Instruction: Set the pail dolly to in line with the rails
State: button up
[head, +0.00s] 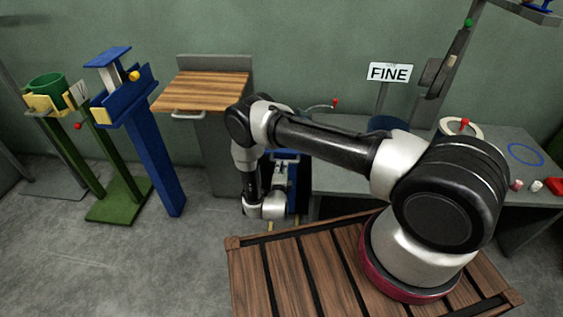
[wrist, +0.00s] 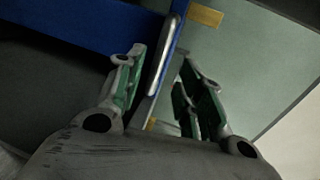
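A low blue wheeled-looking unit, perhaps the pail dolly (head: 292,183), stands on the floor behind my arm in the head view. My arm hides much of it, so its heading is unclear. Small yellow strips, perhaps the rails (head: 270,226), show at floor level below it, mostly hidden. In the wrist view my gripper (wrist: 162,83) has its green-padded fingers apart. A silver bar (wrist: 162,60) along a blue edge runs between them, with a gap to the fingers. My gripper is hidden behind the wrist in the head view.
A wood-topped stand (head: 207,90) is behind to the left. A blue post stand (head: 150,135) and a green stand (head: 118,200) with a green pail (head: 45,88) are farther left. A grey bench (head: 340,180) lies right.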

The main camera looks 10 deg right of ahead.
aim_at(283, 160)
jog(key=x, duration=0.7)
jog(key=shift+w+d, duration=0.1)
jog(key=shift+w, duration=0.1)
jog(key=c, duration=0.8)
grip_shut()
jog(key=shift+s+f, duration=0.1)
